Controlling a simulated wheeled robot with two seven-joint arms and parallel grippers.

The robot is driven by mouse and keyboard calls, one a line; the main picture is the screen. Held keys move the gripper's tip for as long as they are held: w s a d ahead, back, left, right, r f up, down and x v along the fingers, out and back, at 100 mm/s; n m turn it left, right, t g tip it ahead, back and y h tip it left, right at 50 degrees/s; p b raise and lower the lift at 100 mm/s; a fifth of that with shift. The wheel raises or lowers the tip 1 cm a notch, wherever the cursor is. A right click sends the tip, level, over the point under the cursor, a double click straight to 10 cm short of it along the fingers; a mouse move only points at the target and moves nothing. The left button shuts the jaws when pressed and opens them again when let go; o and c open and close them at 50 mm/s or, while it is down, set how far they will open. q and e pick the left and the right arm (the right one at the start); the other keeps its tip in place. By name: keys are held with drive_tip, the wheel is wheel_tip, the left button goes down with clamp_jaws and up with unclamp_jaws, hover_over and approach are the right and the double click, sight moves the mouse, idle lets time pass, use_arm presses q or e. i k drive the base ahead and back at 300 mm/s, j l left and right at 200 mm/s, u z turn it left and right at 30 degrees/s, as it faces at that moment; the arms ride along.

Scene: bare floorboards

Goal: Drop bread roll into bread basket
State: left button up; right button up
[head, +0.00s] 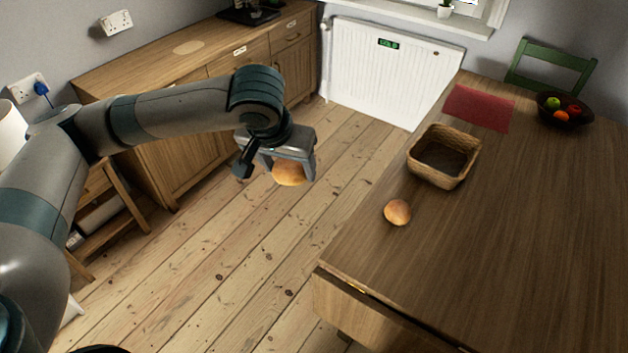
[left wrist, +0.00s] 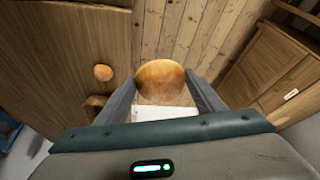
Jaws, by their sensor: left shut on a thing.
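My left gripper (head: 283,172) is shut on a round golden-brown bread roll (head: 289,175) and holds it in the air over the floor, left of the table. In the left wrist view the held roll (left wrist: 160,82) sits between the two fingers (left wrist: 160,95). A second bread roll (head: 397,212) lies on the table near its left edge; it also shows in the left wrist view (left wrist: 103,72). The woven bread basket (head: 429,179) stands on the table just behind the second roll, and it looks empty. My right gripper is not in view.
The wooden table (head: 520,220) fills the right side. A red mat (head: 478,108) and a dark fruit bowl (head: 565,118) lie farther back on it. A wooden sideboard (head: 190,75) and a white radiator (head: 385,70) stand behind. The table's front is clear.

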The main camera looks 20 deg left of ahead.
sight(434, 162)
drive_tip(key=i+z, duration=0.35)
drive_tip(key=i+l+z, duration=0.1)
drive_tip(key=i+z, duration=0.25)
drive_tip(key=i+j+z, duration=0.1)
drive_tip(key=z, duration=0.3)
drive_tip(key=i, duration=0.1)
